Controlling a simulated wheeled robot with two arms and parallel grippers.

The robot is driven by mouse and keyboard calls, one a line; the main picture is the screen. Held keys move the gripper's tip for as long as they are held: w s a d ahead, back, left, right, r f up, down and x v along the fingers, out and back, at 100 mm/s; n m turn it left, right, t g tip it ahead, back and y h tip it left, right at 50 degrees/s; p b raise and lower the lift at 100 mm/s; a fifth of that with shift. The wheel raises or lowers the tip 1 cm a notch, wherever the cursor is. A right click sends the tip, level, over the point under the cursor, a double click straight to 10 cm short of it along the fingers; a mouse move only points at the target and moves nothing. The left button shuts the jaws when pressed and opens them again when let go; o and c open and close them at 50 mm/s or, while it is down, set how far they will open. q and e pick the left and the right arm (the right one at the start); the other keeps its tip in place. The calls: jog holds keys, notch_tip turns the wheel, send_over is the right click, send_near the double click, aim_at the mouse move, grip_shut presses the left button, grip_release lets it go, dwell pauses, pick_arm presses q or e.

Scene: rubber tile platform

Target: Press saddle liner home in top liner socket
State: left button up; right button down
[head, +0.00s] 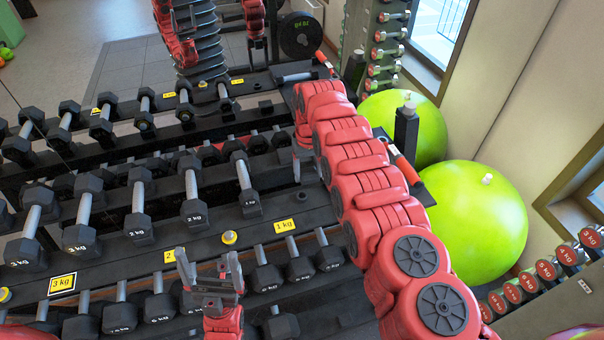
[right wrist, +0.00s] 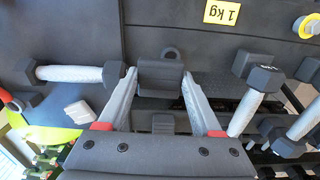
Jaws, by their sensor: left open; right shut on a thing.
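A dark block, which I take to be the saddle liner (right wrist: 160,75), sits between the fingers of my right gripper (right wrist: 158,86) in the right wrist view. The gripper is shut on it, close over the dark rack top. A small rounded dark tab (right wrist: 169,52) shows just beyond the block. The top liner socket cannot be made out clearly, and whether the block touches it cannot be told. In the head view my right arm hides most of that gripper and the block. My left gripper (head: 209,272) is open and empty, above the lower dumbbell row.
Dumbbells fill the rack tiers, including a 2 kg one (head: 193,208). A 1 kg label (head: 285,226) and a yellow round button (head: 229,237) sit on the rack's ledge. A dumbbell (right wrist: 80,73) lies left of my right gripper in the wrist view. Green balls (head: 480,220) stand at right.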

jog(key=shift+s+a+f, duration=0.15)
jog(key=shift+a+f, duration=0.1)
jog(key=shift+a, duration=0.25)
jog(key=shift+s+a+f, duration=0.15)
jog(key=shift+a+f, duration=0.1)
jog(key=shift+a, duration=0.2)
jog(key=shift+p, duration=0.3)
jog(key=shift+d+r+p, duration=0.1)
jog(key=shift+r+p, duration=0.05)
jog(key=shift+p, duration=0.4)
notch_tip(320, 180, down, 5)
jog(key=b, duration=0.4)
jog(key=shift+r, duration=0.25)
jog(key=shift+s, duration=0.1)
jog(key=shift+b, duration=0.55)
